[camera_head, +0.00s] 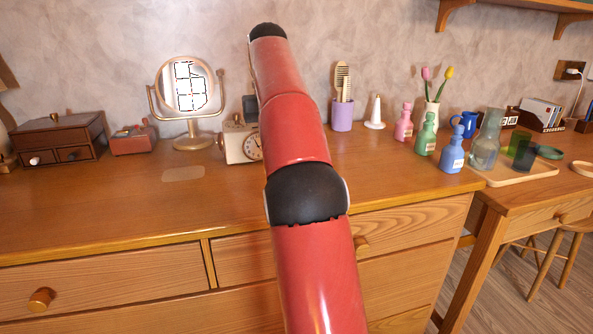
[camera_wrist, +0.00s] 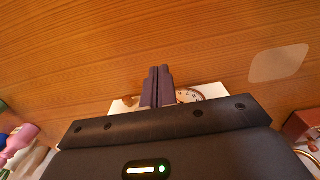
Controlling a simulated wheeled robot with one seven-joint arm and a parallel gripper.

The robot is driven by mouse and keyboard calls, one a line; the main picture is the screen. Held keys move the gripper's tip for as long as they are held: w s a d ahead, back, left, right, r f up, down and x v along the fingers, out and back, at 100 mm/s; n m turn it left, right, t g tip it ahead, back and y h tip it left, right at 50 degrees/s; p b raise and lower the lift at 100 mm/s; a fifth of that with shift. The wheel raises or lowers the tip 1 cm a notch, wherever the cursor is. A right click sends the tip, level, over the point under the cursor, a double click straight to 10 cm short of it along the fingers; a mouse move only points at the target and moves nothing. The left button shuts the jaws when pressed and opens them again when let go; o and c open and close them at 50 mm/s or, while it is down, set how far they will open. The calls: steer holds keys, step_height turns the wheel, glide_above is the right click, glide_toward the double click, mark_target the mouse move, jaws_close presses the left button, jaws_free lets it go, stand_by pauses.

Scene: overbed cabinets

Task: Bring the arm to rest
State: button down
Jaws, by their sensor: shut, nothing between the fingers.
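My gripper (camera_wrist: 158,87) shows in the wrist view with its two dark fingers close together, shut and empty. It is above the wooden dresser top (camera_wrist: 110,45).
A round mirror (camera_head: 186,88), a small brown chest (camera_head: 60,138) and a red-brown box (camera_head: 133,140) stand left. A purple cup (camera_head: 342,115), a white cone (camera_head: 375,112) and coloured bottles (camera_head: 426,136) stand right. The dresser's front left is clear apart from a flat pale patch (camera_head: 183,173).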

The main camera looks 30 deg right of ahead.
steer(key=shift+s+a+r, duration=0.15)
steer(key=shift+s+r, duration=0.35)
steer(key=shift+r, duration=0.2)
steer(key=shift+s+a+r, duration=0.1)
steer(key=shift+s+a, duration=0.1)
steer(key=shift+s, duration=0.05)
steer(key=s+a+f+n+t, duration=0.2)
steer(key=s+a+f+t, duration=0.15)
steer(key=s+a, duration=0.75)
steer(key=s+a+f+n+t, duration=0.1)
steer(key=s+a+f, duration=0.3)
steer(key=s+f, duration=1)
steer(key=shift+s+f+t, duration=0.15)
steer(key=shift+s+t, duration=0.4)
steer(key=shift+s, duration=0.25)
